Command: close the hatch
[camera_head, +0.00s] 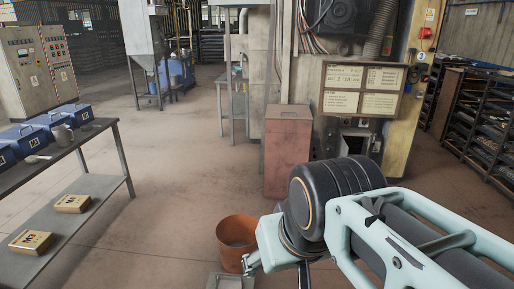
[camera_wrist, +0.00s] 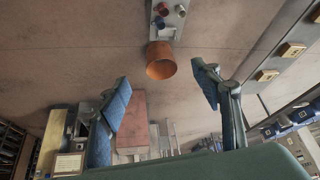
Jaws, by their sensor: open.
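A brown-framed panel (camera_head: 360,90) with several pale labels is on the front of a tall machine (camera_head: 410,100) at the right in the head view. A pale labelled panel, seemingly the same one, shows at the lower left in the wrist view (camera_wrist: 69,163). My gripper (camera_wrist: 160,73) is open and empty, its two blue-padded fingers wide apart, away from the panel. In the head view my arm hides most of the gripper.
A reddish box (camera_head: 288,150) stands just left of the machine. An orange bucket (camera_head: 237,240) is on the floor beside my arm. A metal table (camera_head: 95,150) with blue cases (camera_head: 50,120) stands at the left. The floor between the table and the box is clear.

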